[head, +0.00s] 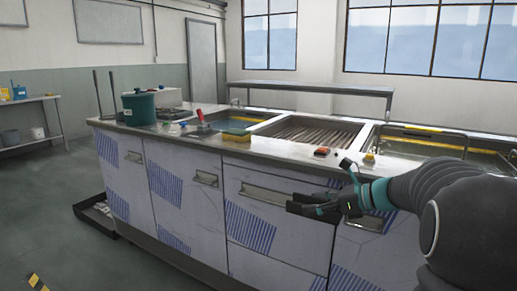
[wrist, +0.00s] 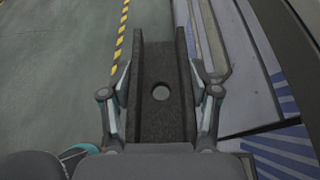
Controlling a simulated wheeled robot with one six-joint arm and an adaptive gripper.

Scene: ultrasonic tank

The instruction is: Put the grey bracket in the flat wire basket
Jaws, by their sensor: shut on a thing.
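The grey bracket (wrist: 161,120) is a dark grey channel with raised sides and a round hole, seen large in the wrist view. My gripper (wrist: 165,92) is shut on it, with one finger against each side. In the head view my gripper (head: 340,206) is at the right, in front of the cabinet doors and below the counter edge. The bracket (head: 303,206) sticks out leftward from it, clear of the counter top. A thin frame (head: 420,129) shows over the right-hand basin; I cannot tell for sure whether it belongs to the flat wire basket.
The counter (head: 225,145) holds a slatted middle basin (head: 312,130), a left basin with a yellow item, and a green pot (head: 139,108). Small red and yellow items lie near the front edge. A black tray (head: 95,213) lies on the floor at left. Open floor lies left.

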